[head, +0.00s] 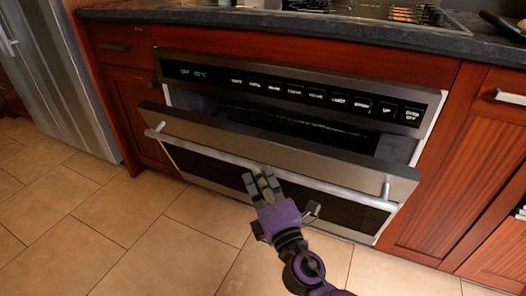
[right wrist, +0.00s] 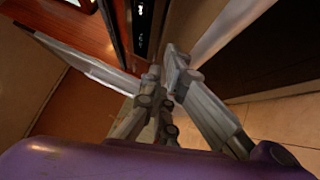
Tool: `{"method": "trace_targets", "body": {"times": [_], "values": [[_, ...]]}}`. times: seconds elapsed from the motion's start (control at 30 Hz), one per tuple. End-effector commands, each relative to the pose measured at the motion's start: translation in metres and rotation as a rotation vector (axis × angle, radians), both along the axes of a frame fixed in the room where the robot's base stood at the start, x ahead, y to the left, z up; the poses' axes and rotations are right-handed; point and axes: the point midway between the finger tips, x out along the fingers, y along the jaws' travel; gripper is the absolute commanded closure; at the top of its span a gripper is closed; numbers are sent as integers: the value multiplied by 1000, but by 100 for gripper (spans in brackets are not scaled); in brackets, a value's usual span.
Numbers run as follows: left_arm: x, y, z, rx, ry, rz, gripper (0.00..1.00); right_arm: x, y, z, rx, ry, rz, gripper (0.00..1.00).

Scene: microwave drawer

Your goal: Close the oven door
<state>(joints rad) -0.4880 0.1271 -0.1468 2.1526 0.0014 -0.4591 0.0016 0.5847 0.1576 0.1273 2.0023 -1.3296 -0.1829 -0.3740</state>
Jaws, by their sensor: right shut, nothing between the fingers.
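The oven door (head: 275,140) is a steel-fronted, drawer-like front with a long bar handle (head: 330,186). It stands partly open, its top edge tilted out from the oven (head: 300,92), and a dark gap shows behind it. My right gripper (head: 261,175) is shut and empty. It is in front of the door near the middle of the handle; I cannot tell whether it touches. In the right wrist view the closed fingers (right wrist: 172,62) point toward the door area. My left gripper is not in view.
A dark countertop (head: 250,25) with a gas cooktop (head: 370,12) runs above the oven. Red-brown cabinets (head: 455,150) stand on both sides. A steel fridge (head: 55,75) is at the left. The tiled floor (head: 110,225) in front is clear.

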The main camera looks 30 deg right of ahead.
Motion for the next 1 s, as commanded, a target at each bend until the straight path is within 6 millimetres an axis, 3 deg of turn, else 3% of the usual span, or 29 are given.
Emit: {"method": "trace_targets", "body": {"times": [0.13,0.3,0.87,1.0], "values": [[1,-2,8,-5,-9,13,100,31,-3,9,-1,-2,-1,100],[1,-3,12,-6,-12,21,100,44,-24,14,-2,0,-1,100],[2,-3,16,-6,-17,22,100,52,-34,16,3,3,-1,100],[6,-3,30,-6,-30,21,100,59,-42,25,18,15,0,100]]}}
